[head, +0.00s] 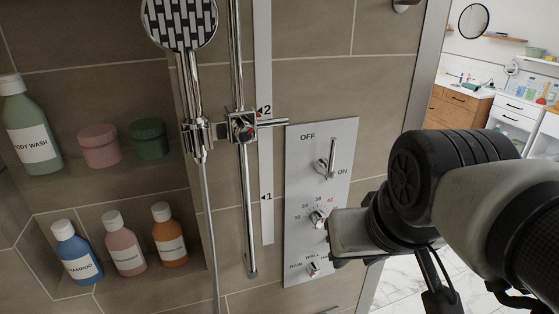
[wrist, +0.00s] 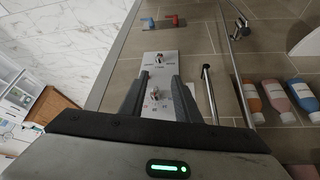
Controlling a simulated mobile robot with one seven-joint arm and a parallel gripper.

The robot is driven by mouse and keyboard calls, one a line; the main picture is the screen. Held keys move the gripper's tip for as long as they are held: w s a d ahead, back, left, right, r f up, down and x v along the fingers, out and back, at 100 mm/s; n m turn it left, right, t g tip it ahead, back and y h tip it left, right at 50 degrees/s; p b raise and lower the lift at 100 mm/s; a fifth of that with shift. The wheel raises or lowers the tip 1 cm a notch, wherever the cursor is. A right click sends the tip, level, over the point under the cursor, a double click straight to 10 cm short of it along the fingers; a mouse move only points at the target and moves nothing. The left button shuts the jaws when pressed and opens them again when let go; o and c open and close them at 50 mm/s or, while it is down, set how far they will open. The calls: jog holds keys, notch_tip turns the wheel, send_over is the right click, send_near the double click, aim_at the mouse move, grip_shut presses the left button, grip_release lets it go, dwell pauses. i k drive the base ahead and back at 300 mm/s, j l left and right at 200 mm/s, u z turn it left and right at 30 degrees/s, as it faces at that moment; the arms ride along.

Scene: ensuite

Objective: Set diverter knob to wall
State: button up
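The diverter knob (head: 313,268) is a small metal knob at the bottom of the pale control panel (head: 296,200). RAIN is printed at its left, WALL above it, and a label at its right is partly hidden by my gripper. I cannot tell exactly which label it points to. In the wrist view, turned about upside down, the diverter knob (wrist: 159,59) lies beyond the fingertips. My gripper (wrist: 160,78) is open and empty, its dark fingers framing the temperature knob (wrist: 155,95) in the picture. In the head view my gripper is just right of the panel; contact is not visible.
An ON/OFF lever (head: 327,160) is at the panel's top. A hand shower (head: 185,60) and chrome rail (head: 247,190) stand left of the panel. Bottles, such as the orange one (head: 168,235), fill wall niches. Open floor (head: 400,290) lies to the right.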

aim_at(313, 270)
jog(key=k+j+z, duration=0.1)
jog(key=z, duration=0.25)
jog(key=k+z, duration=0.35)
jog(key=l, duration=0.1)
jog(key=u, duration=0.05)
